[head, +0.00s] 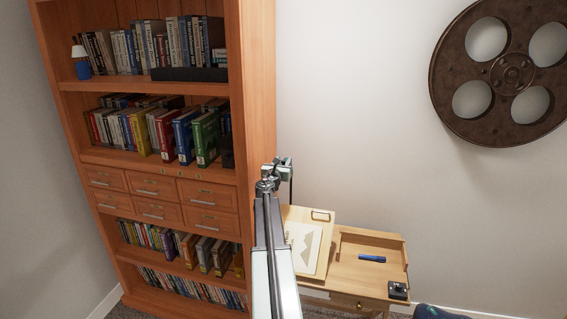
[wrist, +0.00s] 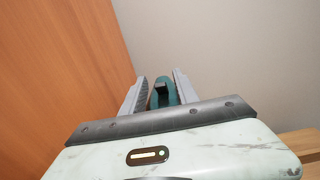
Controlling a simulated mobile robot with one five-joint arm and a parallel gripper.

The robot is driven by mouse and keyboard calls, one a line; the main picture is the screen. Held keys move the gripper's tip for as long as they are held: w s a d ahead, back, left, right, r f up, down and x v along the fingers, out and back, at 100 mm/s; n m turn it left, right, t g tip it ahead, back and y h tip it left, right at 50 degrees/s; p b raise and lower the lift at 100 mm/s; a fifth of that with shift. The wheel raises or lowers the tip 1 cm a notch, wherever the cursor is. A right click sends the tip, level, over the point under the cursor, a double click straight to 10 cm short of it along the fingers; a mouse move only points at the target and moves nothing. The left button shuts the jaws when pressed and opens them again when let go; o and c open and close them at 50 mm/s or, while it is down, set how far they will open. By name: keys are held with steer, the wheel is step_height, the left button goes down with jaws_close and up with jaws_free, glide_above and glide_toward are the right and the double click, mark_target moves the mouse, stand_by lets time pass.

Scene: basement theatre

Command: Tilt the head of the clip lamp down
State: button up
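The clip lamp's grey-green head (head: 285,164) shows in the head view just past the end of my arm, above the desk's left part. A thin dark stem drops from it behind the drawing board. My gripper (head: 270,178) is up against the lamp head and partly covers it. In the wrist view, a teal part with a dark piece, which looks like the lamp head (wrist: 163,95), sits between my two fingers (wrist: 160,90). The fingers stand apart on either side of it, with a narrow gap at the left. The lamp's clip is hidden.
The desk (head: 345,275) holds a tilted drawing board (head: 322,225), a blue marker (head: 372,258) and a small dark object (head: 398,290). A tall wooden bookcase (head: 255,90) stands close at the left. A large film reel (head: 512,75) hangs on the wall at upper right.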

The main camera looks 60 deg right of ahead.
jaws_close()
stand_by(1.4)
